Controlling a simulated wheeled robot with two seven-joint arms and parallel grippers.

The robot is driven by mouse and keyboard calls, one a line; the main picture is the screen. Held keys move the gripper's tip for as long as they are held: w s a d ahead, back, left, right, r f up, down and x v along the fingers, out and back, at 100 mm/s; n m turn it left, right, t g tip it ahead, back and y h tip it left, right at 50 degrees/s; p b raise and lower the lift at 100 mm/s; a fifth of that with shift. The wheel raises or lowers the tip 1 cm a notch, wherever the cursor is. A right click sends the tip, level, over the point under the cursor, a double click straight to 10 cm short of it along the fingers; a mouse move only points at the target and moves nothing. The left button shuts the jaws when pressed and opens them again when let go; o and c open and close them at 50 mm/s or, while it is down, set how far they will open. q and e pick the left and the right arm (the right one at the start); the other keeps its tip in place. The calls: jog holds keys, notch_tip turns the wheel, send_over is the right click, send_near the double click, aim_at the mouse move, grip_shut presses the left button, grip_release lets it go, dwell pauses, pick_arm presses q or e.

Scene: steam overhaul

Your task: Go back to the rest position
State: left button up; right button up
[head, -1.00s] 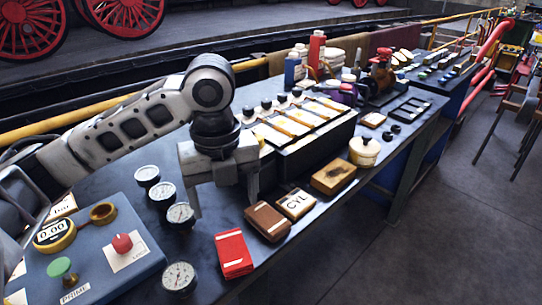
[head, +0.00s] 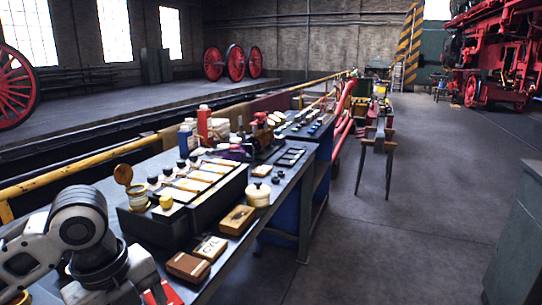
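My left arm enters at the lower left of the head view. Its gripper (head: 112,284) hangs over the near end of the workbench (head: 232,275), beside a red packet (head: 165,292). The gripper's fingers are cut off by the bottom edge, so its opening is hidden. I see nothing held in the visible part. My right gripper is not in view.
A black box with light panels (head: 217,200) stands on the bench, with an open-lidded jar (head: 138,198) at its left end. A brown block (head: 188,267), a CYL box (head: 211,248), a wooden box (head: 237,220) and a cream pot (head: 258,195) line the front.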

pick_arm(q)
jog(key=w+d+f+n+t+h, duration=0.2)
jog(key=d+f+n+t+h, duration=0.25)
jog(key=d+f+n, duration=0.75)
jog(key=s+a+f+n+t+y, duration=0.2)
jog(key=s+a+f+n+t, duration=0.3)
jog(key=s+f+n, duration=0.5)
notch_tip(320, 180, down, 2)
jog(key=shift+s+a+f+n+y, duration=0.15)
jog(key=shift+s+a+n+y, duration=0.3)
jog(key=shift+a, duration=0.25)
jog(key=shift+c, duration=0.4)
